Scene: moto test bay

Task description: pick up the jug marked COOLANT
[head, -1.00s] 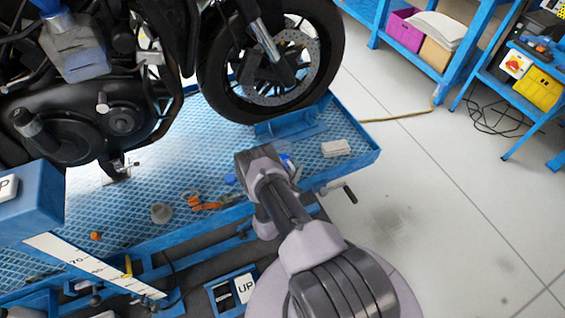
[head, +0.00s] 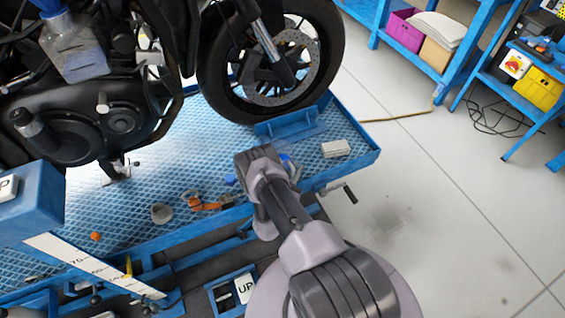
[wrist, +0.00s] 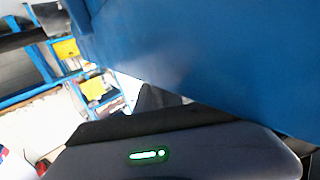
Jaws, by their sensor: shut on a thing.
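A large smooth blue surface (wrist: 215,65) fills the upper right of the wrist view, right against my gripper (wrist: 160,122). It looks like the side of the jug, but no COOLANT lettering can be read on it. My gripper's dark body with a green light crosses the bottom of that view, shut on this blue thing. The fingertips are not clearly seen. In the head view my arm hides the gripper and most of what it holds. A small blue patch (head: 287,161) shows just beyond my wrist, over the lift platform; I cannot tell whether it is the jug.
The motorcycle (head: 110,110) stands on the blue lift platform (head: 215,140). An orange tool (head: 206,204), a small cup (head: 161,213) and a white block (head: 336,148) lie on it. A crank handle (head: 350,194) sticks out at its edge. The floor (head: 430,200) to the right is clear.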

